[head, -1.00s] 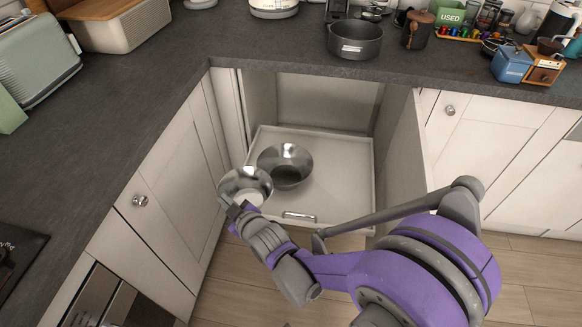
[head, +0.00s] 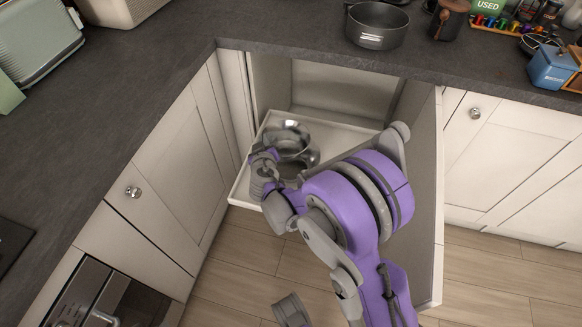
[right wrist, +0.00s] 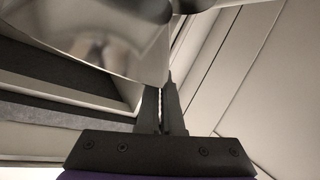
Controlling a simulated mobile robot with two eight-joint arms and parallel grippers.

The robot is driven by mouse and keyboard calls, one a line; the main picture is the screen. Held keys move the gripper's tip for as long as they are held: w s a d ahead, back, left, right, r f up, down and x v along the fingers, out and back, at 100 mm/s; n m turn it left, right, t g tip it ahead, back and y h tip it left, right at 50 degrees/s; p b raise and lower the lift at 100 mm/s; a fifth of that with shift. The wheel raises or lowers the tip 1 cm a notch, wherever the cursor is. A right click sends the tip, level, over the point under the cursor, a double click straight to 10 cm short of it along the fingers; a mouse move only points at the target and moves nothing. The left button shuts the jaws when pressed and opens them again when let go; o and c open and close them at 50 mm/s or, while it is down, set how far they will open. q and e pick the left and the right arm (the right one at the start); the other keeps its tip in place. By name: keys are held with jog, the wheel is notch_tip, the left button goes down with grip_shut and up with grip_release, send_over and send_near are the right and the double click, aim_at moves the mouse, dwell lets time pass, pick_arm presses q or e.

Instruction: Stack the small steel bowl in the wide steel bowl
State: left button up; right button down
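My right gripper (head: 270,154) is shut on the rim of the small steel bowl (head: 287,136), at the bowl's left side in the head view. The wide steel bowl (head: 311,158) stands in the pulled-out drawer, partly hidden under the small bowl and my arm. The small bowl overlaps it in the picture; I cannot tell whether the two touch. In the right wrist view the shiny small bowl (right wrist: 100,40) fills the upper left, its edge at the closed fingertips (right wrist: 162,88).
The white drawer (head: 243,185) sticks out of the corner cabinet, its right part covered by my arm. An open cabinet door (head: 436,200) stands to the right. A dark pot (head: 376,27) sits on the worktop (head: 120,110) above.

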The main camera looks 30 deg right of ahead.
aim_at(287, 144)
jog(key=shift+w+d+r+m+g+h, duration=0.2)
jog(key=shift+w+d+r+h, duration=0.1)
jog(key=shift+d, duration=0.15)
jog(key=shift+w+d+r+m+g+h, duration=0.1)
jog(key=shift+w+d+r+m+h, duration=0.15)
jog(key=shift+d, duration=0.2)
jog(key=shift+d+f, duration=0.15)
jog(key=shift+d, duration=0.15)
jog(key=shift+h, duration=0.25)
notch_tip(287, 144, down, 10)
jog(key=b, duration=0.3)
jog(key=shift+w+r, duration=0.1)
jog(key=shift+r, duration=0.2)
jog(key=shift+f+b, duration=0.5)
jog(key=shift+f, duration=0.15)
jog(key=c, duration=1.1)
grip_release()
jog(key=shift+r, duration=0.15)
